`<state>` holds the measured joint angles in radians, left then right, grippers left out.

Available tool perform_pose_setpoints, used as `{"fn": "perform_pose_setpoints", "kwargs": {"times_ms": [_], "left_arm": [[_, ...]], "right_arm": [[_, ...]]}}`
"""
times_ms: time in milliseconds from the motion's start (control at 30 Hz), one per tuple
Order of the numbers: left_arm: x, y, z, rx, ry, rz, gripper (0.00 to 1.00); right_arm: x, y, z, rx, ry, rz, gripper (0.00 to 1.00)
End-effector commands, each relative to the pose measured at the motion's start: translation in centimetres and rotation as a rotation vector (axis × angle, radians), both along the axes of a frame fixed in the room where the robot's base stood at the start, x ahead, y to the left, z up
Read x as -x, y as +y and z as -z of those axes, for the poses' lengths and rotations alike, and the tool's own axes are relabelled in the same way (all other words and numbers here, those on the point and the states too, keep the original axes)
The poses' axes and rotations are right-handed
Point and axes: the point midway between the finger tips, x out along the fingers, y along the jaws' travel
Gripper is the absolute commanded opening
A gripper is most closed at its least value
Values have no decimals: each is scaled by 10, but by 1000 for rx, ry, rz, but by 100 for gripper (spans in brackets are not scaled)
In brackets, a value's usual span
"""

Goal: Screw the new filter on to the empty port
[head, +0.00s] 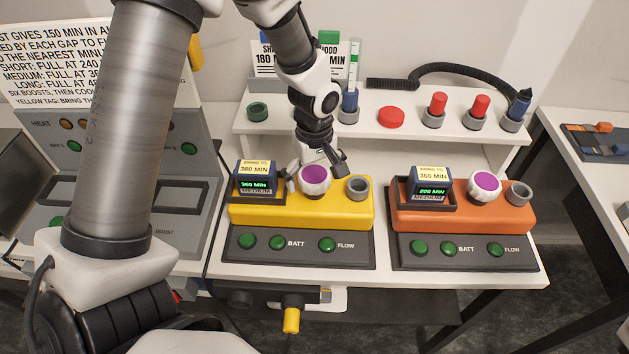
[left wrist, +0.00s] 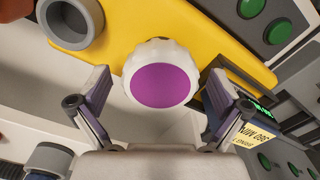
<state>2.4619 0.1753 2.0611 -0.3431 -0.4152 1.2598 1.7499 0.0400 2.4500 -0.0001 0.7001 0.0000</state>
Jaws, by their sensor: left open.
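A white ribbed filter with a purple top (head: 315,180) stands on the yellow unit (head: 240,214). It also shows in the left wrist view (left wrist: 160,82). A grey open ring port (head: 358,188) is right of it on the same unit, and shows at upper left in the left wrist view (left wrist: 70,22). A similar purple-topped filter (head: 485,186) stands on the orange unit (head: 450,220), beside another grey ring port (head: 518,193). My left gripper (head: 318,164) is open, its fingers on either side of the yellow unit's filter, with gaps showing in the left wrist view (left wrist: 158,92).
Blue battery blocks with displays (head: 256,181) (head: 431,187) sit left of both filters. Behind, a raised white shelf (head: 300,120) holds a red disc (head: 391,117), red-topped pieces (head: 437,104) and a blue-tipped piece (head: 518,107). A grey control panel (head: 190,220) stands at left.

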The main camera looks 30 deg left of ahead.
Motion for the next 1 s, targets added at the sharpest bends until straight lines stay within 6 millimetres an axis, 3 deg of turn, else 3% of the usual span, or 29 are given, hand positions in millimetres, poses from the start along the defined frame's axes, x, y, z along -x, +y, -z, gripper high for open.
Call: {"fn": "perform_pose_setpoints", "kwargs": {"times_ms": [67,200,233,267,467,1000], "left_arm": [[0,0,0,0,0,1,96],[0,0,0,0,0,3,47],[0,0,0,0,0,3,36],[0,0,0,0,0,3,32],[0,0,-5,0,2,88,32],[2,0,-11,5,5,1417,32]], "right_arm": [[0,0,-1,0,0,0,100],[0,0,-1,0,0,0,100],[0,0,-1,0,0,0,100],[0,0,-1,0,0,0,100],[0,0,-12,0,0,0,100],[0,0,-125,0,0,0,100]]}}
